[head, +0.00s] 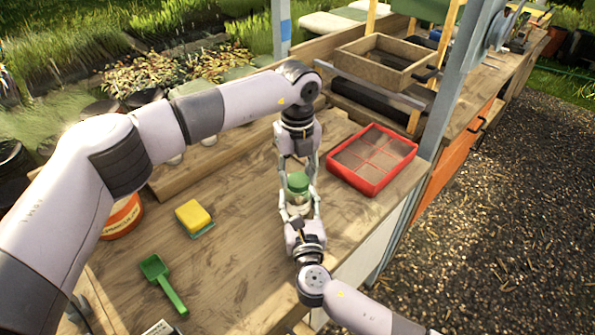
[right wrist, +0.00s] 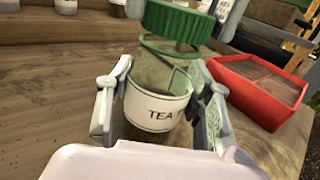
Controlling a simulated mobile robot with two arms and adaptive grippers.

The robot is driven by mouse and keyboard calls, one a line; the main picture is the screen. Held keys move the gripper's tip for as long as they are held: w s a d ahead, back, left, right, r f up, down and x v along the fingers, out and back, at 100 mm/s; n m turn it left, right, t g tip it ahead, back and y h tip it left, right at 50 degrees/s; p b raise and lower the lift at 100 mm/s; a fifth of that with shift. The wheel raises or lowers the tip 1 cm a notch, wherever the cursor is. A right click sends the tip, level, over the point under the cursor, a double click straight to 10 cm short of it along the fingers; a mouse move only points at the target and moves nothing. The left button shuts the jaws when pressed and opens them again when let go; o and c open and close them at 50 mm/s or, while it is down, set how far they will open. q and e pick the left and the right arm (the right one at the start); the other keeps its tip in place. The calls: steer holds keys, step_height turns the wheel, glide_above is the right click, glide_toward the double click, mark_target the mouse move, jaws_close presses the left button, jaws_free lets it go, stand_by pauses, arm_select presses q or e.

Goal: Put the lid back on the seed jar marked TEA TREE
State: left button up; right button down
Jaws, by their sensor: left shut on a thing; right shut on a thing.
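The glass jar (right wrist: 165,85) has a white label (right wrist: 157,107) reading "TEA T", with the rest hidden. It stands upright between the fingers of my right gripper (right wrist: 160,100), which is shut on it. The jar also shows in the head view (head: 299,208). The green ribbed lid (right wrist: 186,20) is over the jar's mouth, a little off to the right in the right wrist view. In the head view, my left gripper (head: 298,176) comes from above and is shut on the lid (head: 298,183).
A red divided tray (head: 372,160) lies right of the jar. A yellow sponge (head: 193,216), a green scoop (head: 163,283) and an orange tub (head: 121,216) are at the left. A wooden sieve (head: 386,60) stands behind. The bench between sponge and jar is clear.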

arm_select(q)
steer(key=shift+f, duration=0.1)
steer(key=m, duration=0.6)
steer(key=shift+d, duration=0.1)
steer(key=m, duration=0.6)
steer(key=shift+m, duration=0.3)
steer(key=m, duration=0.6)
steer(key=shift+s+d, duration=0.1)
steer(key=m, duration=0.6)
steer(key=shift+m, duration=0.4)
steer(key=m, duration=0.6)
steer(key=shift+s, duration=0.15)
steer(key=m, duration=0.6)
steer(key=shift+m, duration=0.3)
steer(key=m, duration=0.6)
steer(key=shift+a+f, duration=0.1)
steer(key=shift+a, duration=0.15)
steer(key=m, duration=0.4)
steer(key=shift+m, duration=0.4)
